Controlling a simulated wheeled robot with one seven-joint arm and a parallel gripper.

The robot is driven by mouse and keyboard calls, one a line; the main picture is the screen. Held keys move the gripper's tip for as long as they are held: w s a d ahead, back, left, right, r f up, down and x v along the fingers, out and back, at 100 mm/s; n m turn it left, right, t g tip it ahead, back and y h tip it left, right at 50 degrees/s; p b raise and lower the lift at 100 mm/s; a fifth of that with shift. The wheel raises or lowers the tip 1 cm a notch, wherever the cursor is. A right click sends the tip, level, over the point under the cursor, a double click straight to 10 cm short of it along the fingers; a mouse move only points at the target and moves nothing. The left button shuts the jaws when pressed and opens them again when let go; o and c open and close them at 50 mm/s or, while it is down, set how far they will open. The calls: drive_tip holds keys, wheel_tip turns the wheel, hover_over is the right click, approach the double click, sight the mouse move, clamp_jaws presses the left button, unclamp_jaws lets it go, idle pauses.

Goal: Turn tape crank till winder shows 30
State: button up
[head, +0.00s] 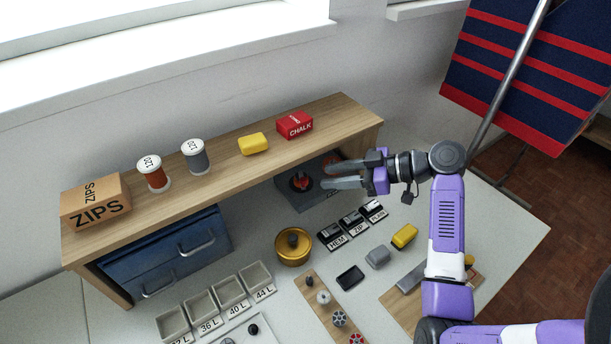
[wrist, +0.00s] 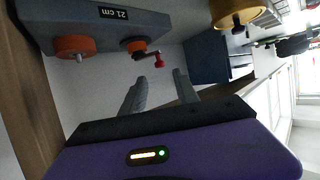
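The tape winder (wrist: 90,22) is a grey box with a small black display (wrist: 120,13) reading "21 cm". It carries a large orange-red reel (wrist: 74,46) and a smaller orange hub. From the hub a thin crank (wrist: 146,54) reaches out to a red knob (wrist: 159,62). In the head view the winder (head: 312,198) sits under the shelf, partly hidden by my gripper. My gripper (head: 330,174) is open and empty, level with the winder's right side. In the wrist view the knob lies just beyond and between my fingertips (wrist: 159,77), apparently untouched.
The wooden shelf (head: 225,147) overhangs the winder and holds spools, a yellow block and boxes. A blue drawer cabinet (head: 165,255) stands left. A brass pot (head: 293,247), labelled blocks (head: 353,224) and trays (head: 230,291) occupy the table in front.

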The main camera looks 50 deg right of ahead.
sight(303, 179)
drive_tip(key=x, duration=0.6)
drive_tip(key=shift+f+p, duration=0.1)
drive_tip(key=shift+p, duration=0.25)
clamp_jaws()
